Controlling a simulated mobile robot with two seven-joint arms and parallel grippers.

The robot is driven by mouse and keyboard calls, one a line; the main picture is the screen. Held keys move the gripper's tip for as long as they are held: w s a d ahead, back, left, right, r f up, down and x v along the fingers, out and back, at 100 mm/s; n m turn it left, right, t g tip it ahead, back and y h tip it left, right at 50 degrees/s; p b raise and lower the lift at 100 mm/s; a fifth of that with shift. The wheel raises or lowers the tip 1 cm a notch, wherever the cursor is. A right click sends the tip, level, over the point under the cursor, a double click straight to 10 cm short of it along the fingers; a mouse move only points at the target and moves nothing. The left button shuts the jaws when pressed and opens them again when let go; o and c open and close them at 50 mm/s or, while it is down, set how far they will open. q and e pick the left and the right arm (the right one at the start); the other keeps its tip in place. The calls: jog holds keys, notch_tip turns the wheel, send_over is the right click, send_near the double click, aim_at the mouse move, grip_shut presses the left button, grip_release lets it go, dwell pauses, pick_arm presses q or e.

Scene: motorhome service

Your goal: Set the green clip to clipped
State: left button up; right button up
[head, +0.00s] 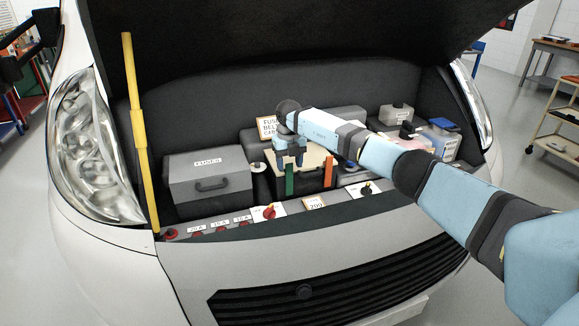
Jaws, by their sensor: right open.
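The green clip (289,180) is a narrow upright strip on the front of a beige-topped box (314,159) in the engine bay. My right gripper (290,160) is open, pointing down at the clip's upper end. The gripper hides the top of the clip, so I cannot tell whether they touch or whether the clip is fastened. A similar orange clip (328,172) stands to its right on the same box. My left gripper is not in view.
A grey fuse box (208,178) stands to the left. A yellow prop rod (138,130) rises at the left edge. A red knob (269,212) and a black knob (366,189) sit on the front ledge. The raised hood (270,30) hangs above.

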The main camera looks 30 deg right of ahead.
notch_tip(320, 180, up, 12)
jog(key=shift+r+b, duration=0.2)
jog(key=shift+b, duration=0.2)
jog(key=shift+w, duration=0.1)
